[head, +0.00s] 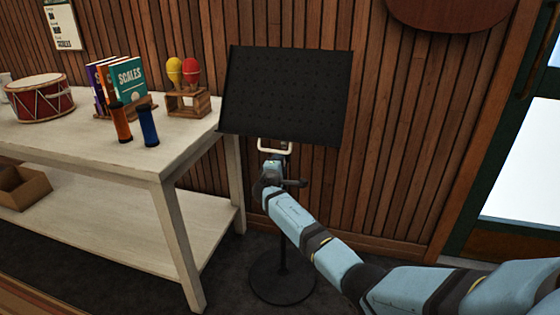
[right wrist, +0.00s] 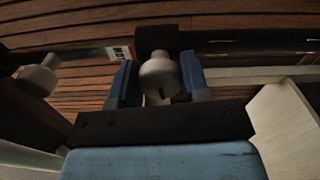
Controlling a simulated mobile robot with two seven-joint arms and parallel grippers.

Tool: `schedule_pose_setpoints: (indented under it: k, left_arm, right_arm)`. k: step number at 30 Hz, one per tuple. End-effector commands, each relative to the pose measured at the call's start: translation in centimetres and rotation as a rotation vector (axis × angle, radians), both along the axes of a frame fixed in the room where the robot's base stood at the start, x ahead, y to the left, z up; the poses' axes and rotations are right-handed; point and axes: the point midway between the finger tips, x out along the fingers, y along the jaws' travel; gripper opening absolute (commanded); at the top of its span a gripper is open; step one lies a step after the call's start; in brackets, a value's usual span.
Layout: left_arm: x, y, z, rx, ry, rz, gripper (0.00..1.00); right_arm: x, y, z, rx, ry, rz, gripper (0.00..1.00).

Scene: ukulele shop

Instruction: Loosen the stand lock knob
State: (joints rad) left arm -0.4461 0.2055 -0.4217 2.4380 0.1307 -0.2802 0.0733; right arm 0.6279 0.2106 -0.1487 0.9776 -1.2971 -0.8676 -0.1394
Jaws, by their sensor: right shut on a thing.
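The black music stand (head: 286,95) stands upright in front of the wood-slat wall, with its round base (head: 282,282) on the floor. My right gripper (head: 272,168) reaches its post just below the desk; the arm and hand hide the knob in the head view. In the right wrist view the pale rounded lock knob (right wrist: 160,78) sticks out from a dark collar (right wrist: 157,41) on the post. The blue fingers of my right gripper (right wrist: 160,85) are shut on it, one on each side. My left gripper is not in view.
A second pale knob (right wrist: 37,80) shows at the left of the wrist view. A white table (head: 170,165) stands left of the stand, holding a red drum (head: 40,97), books (head: 125,80), maracas (head: 182,75) and two shakers (head: 147,125). A door (head: 515,150) is at right.

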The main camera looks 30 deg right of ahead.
Motion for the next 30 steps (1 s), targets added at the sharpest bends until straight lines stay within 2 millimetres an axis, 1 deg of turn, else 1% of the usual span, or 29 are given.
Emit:
schedule_pose_setpoints:
  k: [1,6,20,21,23,24,30]
  left_arm:
    - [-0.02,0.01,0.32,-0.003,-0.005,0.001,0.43]
    - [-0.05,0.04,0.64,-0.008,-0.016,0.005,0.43]
    - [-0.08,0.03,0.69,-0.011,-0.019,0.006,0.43]
    - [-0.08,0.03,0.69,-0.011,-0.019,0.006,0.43]
    - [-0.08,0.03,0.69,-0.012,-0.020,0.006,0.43]
    - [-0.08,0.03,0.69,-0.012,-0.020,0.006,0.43]
    - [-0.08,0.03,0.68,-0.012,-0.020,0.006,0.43]
  right_arm:
    - [0.11,-0.07,0.42,-0.011,0.007,0.001,0.19]
    - [0.10,-0.08,0.38,-0.034,0.034,0.000,0.19]
    - [0.12,-0.07,0.36,-0.041,0.042,0.000,0.19]
    - [0.12,-0.07,0.36,-0.041,0.042,0.000,0.49]
    - [0.11,-0.07,0.34,-0.041,0.042,0.000,0.63]
    - [0.10,-0.06,0.29,-0.041,0.043,0.000,0.68]
    - [0.05,-0.03,0.15,-0.040,0.044,0.000,0.68]
